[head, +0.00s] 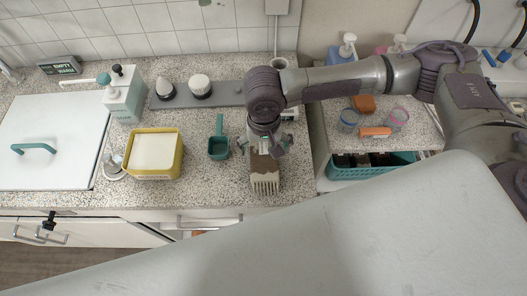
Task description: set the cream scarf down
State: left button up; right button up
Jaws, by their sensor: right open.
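The cream scarf (265,184), with a brown band and a fringed end, lies on the speckled counter (215,190) near its front edge. My right gripper (266,152) is directly above the scarf's far end, pointing down, with its jaws open around or just over the brown part. I cannot tell whether the fingers still touch the cloth. My right gripper and wrist hide the scarf's far end. My left gripper is not in view.
Left of the scarf stand a teal scoop (218,148) and a yellow tub (153,153) of white contents. A pump bottle (122,95) and a white lid (48,145) with a teal handle are further left. A teal basket (372,172) sits on the right shelf.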

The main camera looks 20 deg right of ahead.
jog(key=shift+w+f, duration=0.1)
jog(key=shift+f, duration=1.2)
jog(key=c, duration=1.5)
jog(key=shift+o, duration=0.2)
jog(key=shift+r, duration=0.15)
